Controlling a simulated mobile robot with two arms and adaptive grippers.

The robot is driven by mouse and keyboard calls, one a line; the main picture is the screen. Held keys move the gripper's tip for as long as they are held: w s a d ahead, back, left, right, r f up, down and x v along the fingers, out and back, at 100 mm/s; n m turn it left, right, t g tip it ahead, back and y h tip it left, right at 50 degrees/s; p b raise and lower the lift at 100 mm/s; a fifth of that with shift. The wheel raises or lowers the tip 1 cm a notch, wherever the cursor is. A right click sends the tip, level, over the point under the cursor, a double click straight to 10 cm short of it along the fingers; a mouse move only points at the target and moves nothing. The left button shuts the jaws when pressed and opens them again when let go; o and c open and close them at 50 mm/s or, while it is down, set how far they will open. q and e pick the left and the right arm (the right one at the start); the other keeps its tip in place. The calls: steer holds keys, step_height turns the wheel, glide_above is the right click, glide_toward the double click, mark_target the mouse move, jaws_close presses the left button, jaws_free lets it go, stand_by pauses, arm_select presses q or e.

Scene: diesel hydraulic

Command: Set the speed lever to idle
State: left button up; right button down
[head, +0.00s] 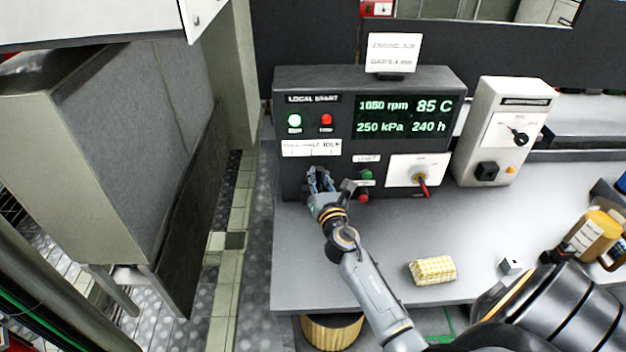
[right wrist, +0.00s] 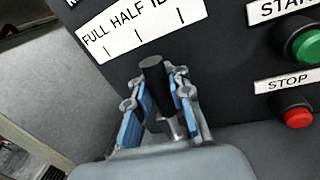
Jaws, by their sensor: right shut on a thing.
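The speed lever (right wrist: 153,78) is a black knob on the lower left of the dark LOCAL START panel (head: 355,80). A white FULL HALF IDLE label (right wrist: 142,33) with three tick marks sits above it; it also shows in the head view (head: 311,147). The lever's top appears roughly below the middle, HALF mark. My right gripper (right wrist: 160,95) is shut on the lever, its blue-padded fingers on either side. In the head view, my right gripper (head: 320,180) reaches the panel and hides the lever. The display (head: 403,116) reads about 1050 rpm. My left gripper is not in view.
Green (right wrist: 306,46) and red (right wrist: 297,117) START and STOP buttons are close right of the gripper. A red-handled switch (head: 421,181) and a white control box (head: 499,130) stand farther right.

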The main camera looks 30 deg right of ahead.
steer(key=shift+s+d+f+m+h+b, duration=0.15)
steer(key=shift+s+d+f+m+b, duration=0.25)
steer(key=shift+m+b, duration=0.4)
steer(key=shift+s+d+f+m+h+b, duration=0.25)
steer(key=shift+d+m+b, duration=0.2)
steer(key=shift+m+b, duration=0.35)
steer(key=shift+s+d+f+m+h+b, duration=0.1)
steer(key=shift+s+d+f+m+b, duration=0.35)
steer(key=shift+m+b, duration=0.35)
steer(key=shift+r, duration=0.1)
steer(key=c, duration=1.4)
jaws_free()
steer(key=shift+o, duration=0.9)
steer(key=shift+s+d+r, duration=0.1)
steer(key=shift+r, duration=0.15)
steer(key=v, duration=0.7)
steer(key=shift+s+f, duration=0.2)
steer(key=shift+s, duration=0.1)
